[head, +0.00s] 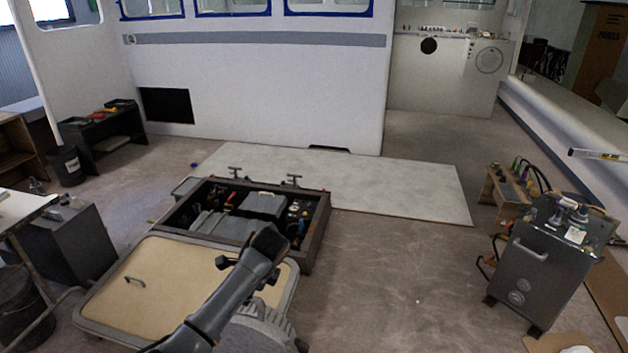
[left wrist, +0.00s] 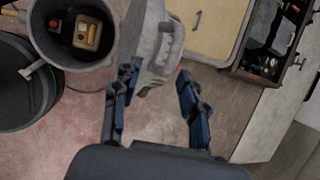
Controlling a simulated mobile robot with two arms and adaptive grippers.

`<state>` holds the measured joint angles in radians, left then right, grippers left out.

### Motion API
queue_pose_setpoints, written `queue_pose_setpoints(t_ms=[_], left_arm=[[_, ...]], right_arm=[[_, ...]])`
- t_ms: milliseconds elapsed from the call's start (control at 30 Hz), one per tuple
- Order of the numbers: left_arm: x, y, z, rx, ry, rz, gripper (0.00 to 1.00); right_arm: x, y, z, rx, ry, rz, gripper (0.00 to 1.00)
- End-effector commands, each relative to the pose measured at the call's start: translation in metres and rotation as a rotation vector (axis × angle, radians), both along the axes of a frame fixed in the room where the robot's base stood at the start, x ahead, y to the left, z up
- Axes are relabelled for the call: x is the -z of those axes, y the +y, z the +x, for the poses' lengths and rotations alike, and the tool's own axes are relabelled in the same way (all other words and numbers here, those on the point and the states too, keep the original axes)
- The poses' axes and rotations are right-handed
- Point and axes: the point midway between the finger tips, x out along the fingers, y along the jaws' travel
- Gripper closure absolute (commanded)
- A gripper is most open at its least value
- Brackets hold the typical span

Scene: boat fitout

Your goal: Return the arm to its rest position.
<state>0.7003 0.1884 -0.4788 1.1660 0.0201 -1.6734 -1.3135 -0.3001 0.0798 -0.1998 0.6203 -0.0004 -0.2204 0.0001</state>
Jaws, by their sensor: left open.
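My left gripper (left wrist: 156,72) shows in the left wrist view with its two dark blue-grey fingers spread wide apart. It is open, and I see nothing held in it. A grey rounded body with a handle (left wrist: 165,42) shows beyond and between the fingertips; I cannot tell how far off it is. In the head view a dark grey arm of mine (head: 228,292) rises from the bottom edge over the tan hatch panel, its upper end in front of the open box. No gripper fingers can be made out there. My right gripper is not in view.
The tan hatch panel (head: 150,285) lies beside the open box (head: 322,222) holding batteries and fittings. A steel cabinet (head: 535,270) stands at the right, a grey box (head: 75,240) at the left. A bucket (left wrist: 45,45) shows in the wrist view. Floor right of centre is clear.

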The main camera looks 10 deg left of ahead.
Motion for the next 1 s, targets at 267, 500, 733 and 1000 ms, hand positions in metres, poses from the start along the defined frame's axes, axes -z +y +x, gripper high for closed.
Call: queue_pose_setpoints(t_ms=[267, 500, 733, 1000], left_arm=[[0.056, -0.044, -0.08, -0.21, -0.086, -0.196, 0.57], [0.076, -0.069, -0.195, -0.613, -0.189, -0.439, 0.57], [0.059, -0.068, -0.274, -0.944, -0.258, -0.574, 0.57], [0.035, -0.06, -0.325, -1.178, -0.309, -0.645, 0.57]], right_arm=[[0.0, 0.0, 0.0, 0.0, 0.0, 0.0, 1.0], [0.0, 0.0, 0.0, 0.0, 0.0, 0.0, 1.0], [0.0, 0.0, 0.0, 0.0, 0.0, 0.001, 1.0], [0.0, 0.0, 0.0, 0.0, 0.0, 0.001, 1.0]])
